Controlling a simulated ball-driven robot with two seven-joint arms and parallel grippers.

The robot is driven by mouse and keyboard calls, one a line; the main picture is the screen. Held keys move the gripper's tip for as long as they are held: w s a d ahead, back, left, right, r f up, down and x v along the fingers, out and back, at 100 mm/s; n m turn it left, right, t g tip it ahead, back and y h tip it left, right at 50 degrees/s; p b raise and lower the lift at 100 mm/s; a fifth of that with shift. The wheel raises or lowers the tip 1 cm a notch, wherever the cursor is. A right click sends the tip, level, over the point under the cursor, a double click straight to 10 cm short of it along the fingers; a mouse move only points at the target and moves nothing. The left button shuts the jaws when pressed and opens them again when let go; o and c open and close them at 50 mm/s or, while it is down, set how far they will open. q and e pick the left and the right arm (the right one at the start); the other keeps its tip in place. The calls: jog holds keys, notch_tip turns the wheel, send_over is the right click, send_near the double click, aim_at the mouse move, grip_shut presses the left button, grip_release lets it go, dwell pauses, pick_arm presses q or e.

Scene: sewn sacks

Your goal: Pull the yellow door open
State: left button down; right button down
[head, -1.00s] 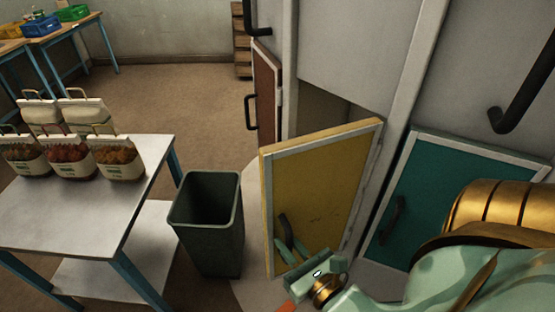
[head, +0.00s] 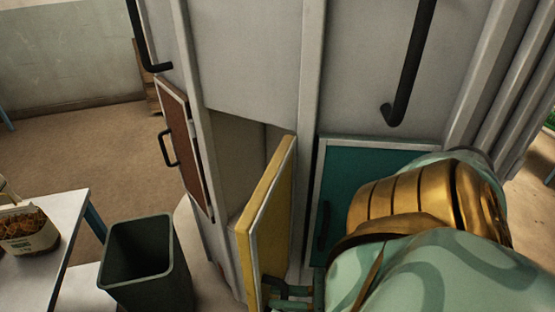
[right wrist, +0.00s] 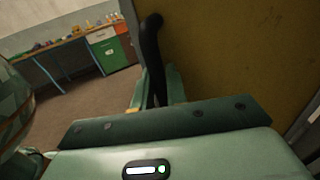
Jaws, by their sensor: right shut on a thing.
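The yellow door (head: 275,210) stands open in the head view, seen nearly edge-on, its free edge swung out from the grey cabinet. It also fills the upper right of the right wrist view (right wrist: 230,60). My right gripper (head: 287,291) is at the lower part of the door's outer face, partly hidden by my own arm in the head view. In the right wrist view, my right gripper (right wrist: 154,92) is shut on the door's dark curved handle (right wrist: 153,50). My left gripper is not in view.
A teal door (head: 350,175) right of the yellow one is closed. A brown door (head: 178,135) is at the left. A dark bin (head: 145,265) stands left of the yellow door, near a table (head: 40,255) with a filled sack (head: 25,232).

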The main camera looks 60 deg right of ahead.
dwell(0.3)
jog(key=c, duration=1.5)
grip_release()
jog(key=shift+s, duration=0.1)
jog(key=p+v, duration=0.1)
jog(key=v, duration=1.5)
